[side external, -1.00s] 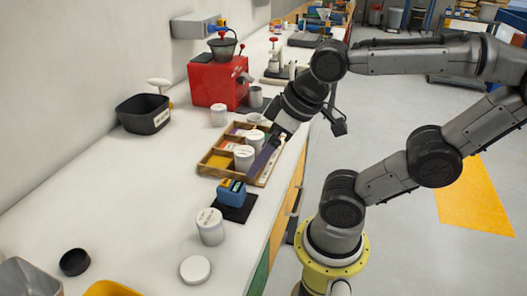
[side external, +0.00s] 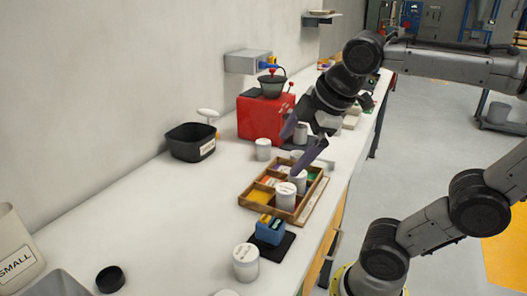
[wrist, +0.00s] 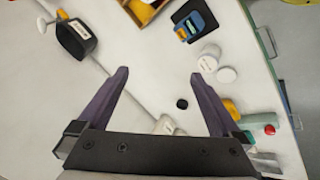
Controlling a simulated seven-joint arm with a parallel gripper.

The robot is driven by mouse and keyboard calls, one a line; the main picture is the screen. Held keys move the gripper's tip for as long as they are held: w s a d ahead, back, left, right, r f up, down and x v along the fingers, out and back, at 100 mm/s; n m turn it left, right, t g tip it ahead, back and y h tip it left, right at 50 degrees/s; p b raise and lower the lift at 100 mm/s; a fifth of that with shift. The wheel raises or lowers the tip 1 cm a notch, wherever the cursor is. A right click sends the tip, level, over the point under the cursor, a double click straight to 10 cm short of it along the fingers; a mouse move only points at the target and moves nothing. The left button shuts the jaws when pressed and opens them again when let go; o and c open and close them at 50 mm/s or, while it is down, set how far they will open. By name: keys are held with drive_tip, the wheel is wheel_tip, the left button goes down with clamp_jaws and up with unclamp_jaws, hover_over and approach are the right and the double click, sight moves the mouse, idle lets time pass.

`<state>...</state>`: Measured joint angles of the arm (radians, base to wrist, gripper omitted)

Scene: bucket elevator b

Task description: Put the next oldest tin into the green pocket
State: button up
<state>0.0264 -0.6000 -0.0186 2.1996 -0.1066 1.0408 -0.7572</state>
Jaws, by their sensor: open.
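A wooden tray (side external: 243,203) with coloured pockets sits on the bench; a yellow pocket shows at its near left, and a bit of green (side external: 314,172) shows at its far right. Two white tins, a nearer one (side external: 286,197) and a farther one (side external: 298,182), stand in it. Another white tin (side external: 246,264) stands in front, also in the wrist view (wrist: 208,63); one (side external: 263,149) stands behind the tray and one (side external: 300,132) by the red machine. Label text is unreadable. My gripper (side external: 290,154) is open above the tray's far end, with nothing between its fingers in the wrist view (wrist: 159,73).
A blue device (side external: 270,231) on a black mat stands just before the tray. A red machine (side external: 262,118) and black bin (side external: 190,142) stand behind. A black lid (side external: 110,280) and a bin marked SMALL (side external: 14,260) are at front left. The left bench is mostly clear.

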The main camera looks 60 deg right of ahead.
drive_tip(key=w+d+r+n+g+h, duration=0.1)
drive_tip(key=w+d+r+n+h, duration=0.2)
drive_tip(key=w+d, duration=0.45)
drive_tip(key=w+d+r+n+g, duration=0.1)
drive_tip(key=w+d+r+n, duration=0.3)
drive_tip(key=w, duration=0.6)
drive_tip(key=g, duration=0.3)
hover_over(263, 142)
drive_tip(key=w+a, duration=0.2)
drive_tip(key=a, duration=0.6)
wheel_tip(263, 142, down, 12)
drive_tip(key=shift+g, duration=0.8)
drive_tip(key=x, duration=1.4)
drive_tip(key=shift+s+d+f, duration=0.15)
drive_tip(key=shift+s+d, duration=0.2)
drive_tip(key=shift+d, duration=0.2)
drive_tip(key=shift+x, duration=3.1)
clamp_jaws()
drive_tip(key=shift+d+r, duration=0.1)
drive_tip(key=shift+r, duration=0.1)
